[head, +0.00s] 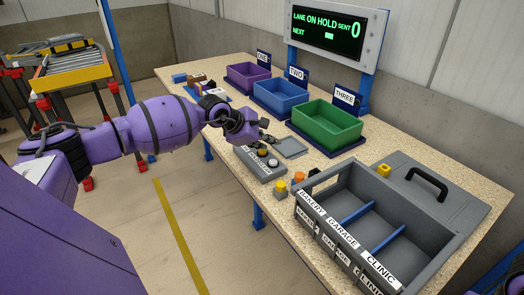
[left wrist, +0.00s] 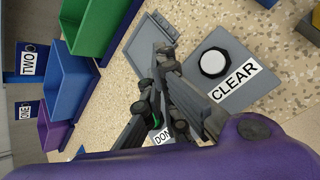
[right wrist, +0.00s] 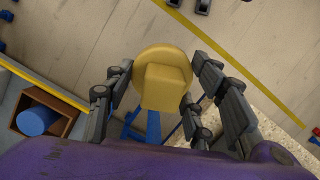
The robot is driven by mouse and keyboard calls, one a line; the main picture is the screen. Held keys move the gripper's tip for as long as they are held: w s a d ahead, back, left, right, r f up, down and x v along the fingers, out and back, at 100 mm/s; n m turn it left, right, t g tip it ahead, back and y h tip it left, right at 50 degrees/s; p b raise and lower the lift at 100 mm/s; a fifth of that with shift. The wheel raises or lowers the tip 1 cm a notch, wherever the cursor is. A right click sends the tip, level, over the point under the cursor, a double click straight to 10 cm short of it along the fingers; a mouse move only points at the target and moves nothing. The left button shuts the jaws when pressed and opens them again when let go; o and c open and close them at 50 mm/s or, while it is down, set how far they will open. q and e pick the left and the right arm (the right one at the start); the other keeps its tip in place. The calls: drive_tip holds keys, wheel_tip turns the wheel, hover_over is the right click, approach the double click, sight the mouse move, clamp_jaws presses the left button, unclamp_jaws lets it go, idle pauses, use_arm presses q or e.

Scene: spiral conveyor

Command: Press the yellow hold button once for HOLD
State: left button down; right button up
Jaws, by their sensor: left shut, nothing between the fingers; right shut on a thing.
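The grey button box (head: 262,167) sits at the table's front edge. A yellow button (head: 262,153) shows on it beside a white button (head: 272,163). My left gripper (head: 266,139) is shut and empty just behind the box; contact with a button cannot be told. In the left wrist view my left gripper (left wrist: 166,52) lies beside the white CLEAR button (left wrist: 213,63), and the yellow button is hidden. My right gripper (right wrist: 155,100) is shut on a yellow piece (right wrist: 165,85) with a round, wide part and a blocky part.
Purple (head: 248,77), blue (head: 280,97) and green (head: 328,125) bins line the back. A grey plate (head: 292,148) lies behind the box. A yellow piece (head: 281,188) and an orange piece (head: 299,177) stand near the labelled grey tray (head: 452,246).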

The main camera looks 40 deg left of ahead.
use_arm(q)
drive_tip(key=shift+r, duration=0.3)
use_arm(e)
drive_tip(key=shift+r, duration=0.15)
